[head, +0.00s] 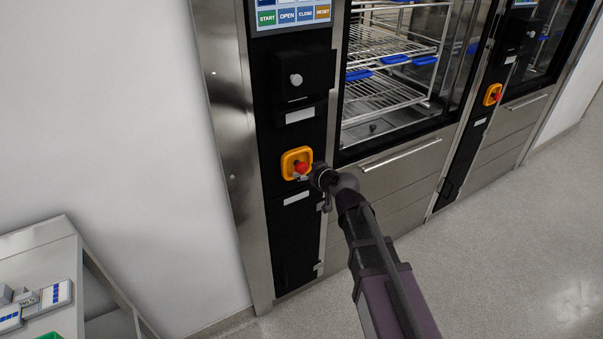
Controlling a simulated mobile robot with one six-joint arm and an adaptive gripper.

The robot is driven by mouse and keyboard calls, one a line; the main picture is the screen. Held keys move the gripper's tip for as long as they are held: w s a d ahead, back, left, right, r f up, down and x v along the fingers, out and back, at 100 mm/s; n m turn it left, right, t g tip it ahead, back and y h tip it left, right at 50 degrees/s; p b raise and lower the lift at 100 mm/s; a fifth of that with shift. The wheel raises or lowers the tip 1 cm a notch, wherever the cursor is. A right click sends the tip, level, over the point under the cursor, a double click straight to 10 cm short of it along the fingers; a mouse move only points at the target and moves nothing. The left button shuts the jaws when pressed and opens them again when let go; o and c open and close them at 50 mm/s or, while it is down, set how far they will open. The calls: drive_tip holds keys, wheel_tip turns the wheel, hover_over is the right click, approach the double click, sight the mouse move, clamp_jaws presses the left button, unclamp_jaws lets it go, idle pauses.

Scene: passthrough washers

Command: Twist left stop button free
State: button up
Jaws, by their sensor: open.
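The left stop button (302,167) is a red knob on a yellow-orange square housing (289,158), mounted on the black control column of the left washer. My gripper (308,174) is just to the right of the button, at its lower right side. My arm reaches up from the bottom right. The fingers are small and dark here, and they partly overlap the housing's right edge. I cannot tell whether they touch the button. The gripper is open. A second stop button (495,96), red on yellow, is on the right washer, well away from my gripper.
A handled drawer (400,160) lies right of the column. A metal bench (40,245) stands at lower left. The floor at right is clear.

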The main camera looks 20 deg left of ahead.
sight(304, 169)
drive_tip(key=shift+b+x, duration=0.55)
drive_tip(key=shift+x, duration=1.4)
drive_tip(key=shift+c, duration=0.2)
drive_tip(key=shift+d, duration=0.1)
drive_tip(key=c, duration=1.1)
